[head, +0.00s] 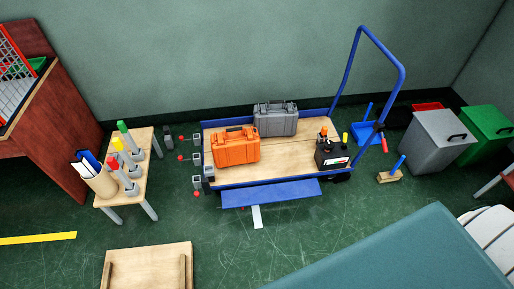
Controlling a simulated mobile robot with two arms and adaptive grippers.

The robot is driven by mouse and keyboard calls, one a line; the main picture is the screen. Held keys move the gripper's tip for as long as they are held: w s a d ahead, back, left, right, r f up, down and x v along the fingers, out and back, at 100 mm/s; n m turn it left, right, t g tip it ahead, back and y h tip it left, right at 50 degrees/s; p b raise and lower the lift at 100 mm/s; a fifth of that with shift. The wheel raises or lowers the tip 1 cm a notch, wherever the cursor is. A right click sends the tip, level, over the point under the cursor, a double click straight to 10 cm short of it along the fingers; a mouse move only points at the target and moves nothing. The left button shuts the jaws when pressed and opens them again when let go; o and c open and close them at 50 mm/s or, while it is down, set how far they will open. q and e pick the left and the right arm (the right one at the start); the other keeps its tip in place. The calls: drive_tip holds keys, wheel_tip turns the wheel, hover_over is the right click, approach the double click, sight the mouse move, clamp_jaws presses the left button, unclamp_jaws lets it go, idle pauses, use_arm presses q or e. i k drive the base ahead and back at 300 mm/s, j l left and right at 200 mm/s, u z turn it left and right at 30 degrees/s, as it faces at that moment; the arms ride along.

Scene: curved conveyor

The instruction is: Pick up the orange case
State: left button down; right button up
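The orange case (236,149) sits upright on the left part of a wooden cart deck (291,164) with a blue frame. Its handle is on the upper side. A grey case (275,119) stands just behind it to the right on the same deck. Neither of my grippers shows in the head view, and nothing is seen touching the orange case.
A black box (332,155) with bottles is on the deck's right end, below the blue push handle (402,88). A small table (142,183) with colored-top items stands left. Grey (437,140) and green (486,135) bins stand right. A teal surface (400,255) fills the lower right.

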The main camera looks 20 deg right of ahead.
sight(238, 146)
drive_tip(key=i+l+z, duration=0.15)
drive_tip(key=i+l, duration=0.2)
drive_tip(key=i+l+z, duration=0.1)
drive_tip(key=i+l, duration=0.15)
drive_tip(key=i, duration=0.3)
